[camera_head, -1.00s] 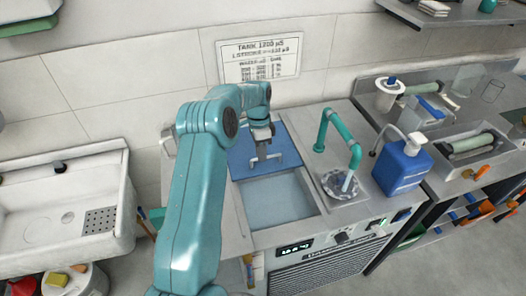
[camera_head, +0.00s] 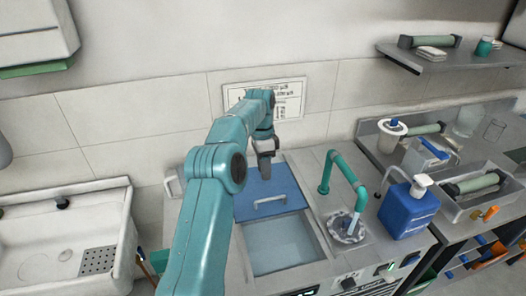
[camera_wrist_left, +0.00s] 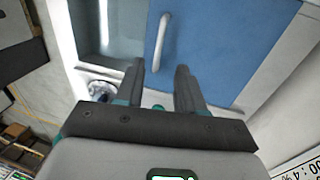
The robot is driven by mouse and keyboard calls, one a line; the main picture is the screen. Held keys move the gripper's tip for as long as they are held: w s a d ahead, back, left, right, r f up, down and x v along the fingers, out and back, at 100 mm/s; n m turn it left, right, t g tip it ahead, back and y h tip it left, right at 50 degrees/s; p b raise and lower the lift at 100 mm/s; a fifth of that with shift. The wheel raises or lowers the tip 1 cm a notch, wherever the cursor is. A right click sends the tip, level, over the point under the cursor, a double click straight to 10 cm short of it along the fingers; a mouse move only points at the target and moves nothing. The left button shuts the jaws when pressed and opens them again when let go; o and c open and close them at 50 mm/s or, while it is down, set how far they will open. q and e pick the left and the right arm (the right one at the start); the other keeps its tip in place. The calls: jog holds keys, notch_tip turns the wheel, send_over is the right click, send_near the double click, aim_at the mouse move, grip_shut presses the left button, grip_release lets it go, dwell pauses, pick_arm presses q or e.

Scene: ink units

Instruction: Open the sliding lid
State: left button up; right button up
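The blue sliding lid (camera_head: 285,184) covers the rear of the tank top, and the front part, an opening (camera_head: 282,245) with pale liquid, is uncovered. The lid's pale bar handle (camera_head: 270,203) is near its front edge; it also shows in the left wrist view (camera_wrist_left: 160,42). My left gripper (camera_head: 265,172) is above the lid, behind the handle in the head view. In the left wrist view its two fingers (camera_wrist_left: 160,70) are apart with nothing between them, and the handle is beyond the tips. My right gripper is not in view.
A teal tap (camera_head: 343,175) and a blue pump bottle (camera_head: 408,210) stand right of the tank. A white sink (camera_head: 60,235) is at the left. A printed sign (camera_head: 290,98) hangs on the wall behind. A shelf (camera_head: 450,58) juts out at the upper right.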

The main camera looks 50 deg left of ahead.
pick_arm(q)
notch_tip(320, 180, up, 6)
jog(key=a+p, duration=0.1)
jog(key=p, duration=0.2)
jog(key=shift+w+r, duration=0.2)
jog(key=shift+r, duration=0.05)
jog(key=shift+a, duration=0.1)
